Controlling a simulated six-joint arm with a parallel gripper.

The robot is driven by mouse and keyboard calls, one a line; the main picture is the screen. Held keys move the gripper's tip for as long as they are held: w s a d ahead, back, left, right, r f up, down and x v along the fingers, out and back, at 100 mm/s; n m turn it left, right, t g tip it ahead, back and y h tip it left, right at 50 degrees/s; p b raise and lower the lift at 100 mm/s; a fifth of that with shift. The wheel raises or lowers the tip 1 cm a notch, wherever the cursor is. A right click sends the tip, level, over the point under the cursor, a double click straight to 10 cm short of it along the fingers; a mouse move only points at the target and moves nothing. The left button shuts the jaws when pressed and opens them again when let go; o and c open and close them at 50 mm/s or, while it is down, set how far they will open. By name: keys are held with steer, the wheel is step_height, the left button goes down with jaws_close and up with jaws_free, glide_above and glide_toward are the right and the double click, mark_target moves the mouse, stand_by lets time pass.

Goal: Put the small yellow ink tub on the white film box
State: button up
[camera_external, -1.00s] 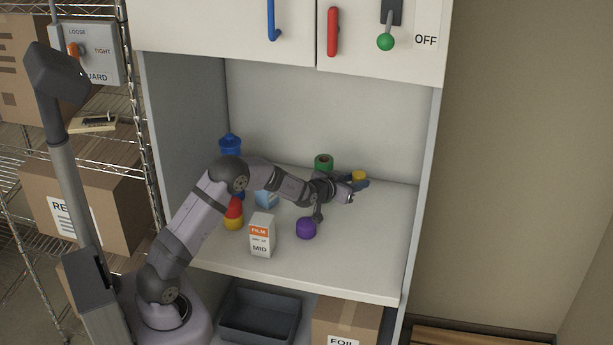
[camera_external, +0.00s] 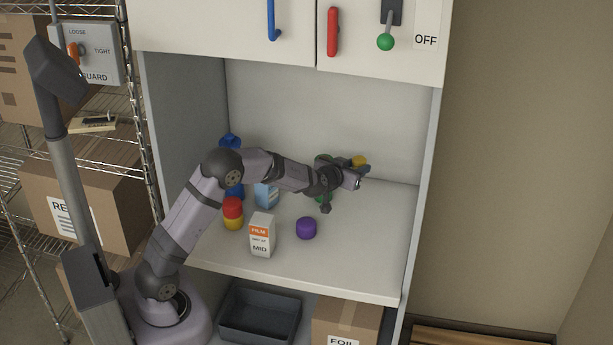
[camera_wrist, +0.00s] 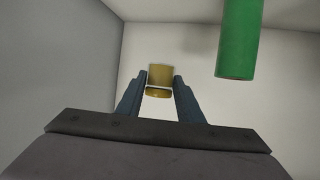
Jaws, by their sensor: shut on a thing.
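The small yellow ink tub (camera_external: 359,160) is held between the fingers of my gripper (camera_external: 357,167), raised above the worktop towards the back right. In the wrist view the tub (camera_wrist: 160,76) sits between the two dark blue fingertips (camera_wrist: 159,92), and my gripper is shut on it. The white film box (camera_external: 262,237), with an orange FILM band and the word MID, stands upright near the front of the worktop. It is left of and lower than my gripper, and its top looks bare.
A purple tub (camera_external: 306,228) stands right of the film box. A red-and-yellow stack (camera_external: 233,214), a light blue carton (camera_external: 266,196) and a blue object (camera_external: 231,141) are to the left. A green cylinder (camera_wrist: 240,42) is close beside my gripper. The worktop's right side (camera_external: 370,240) is clear.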

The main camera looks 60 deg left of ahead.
steer(key=s+r+n+g+y+p, duration=0.2)
steer(key=s+r, duration=0.2)
step_height(320, 180, up, 4)
steer(key=n+g+y+p, duration=0.5)
steer(key=n+g+p, duration=0.2)
steer(key=n+g, duration=0.25)
glide_above(264, 223)
steer(key=shift+f+p, duration=0.5)
steer(key=shift+f, duration=4.6)
steer(key=shift+f, duration=0.2)
steer(key=o, duration=1.1)
steer(key=shift+c, duration=0.2)
steer(key=shift+r, duration=0.1)
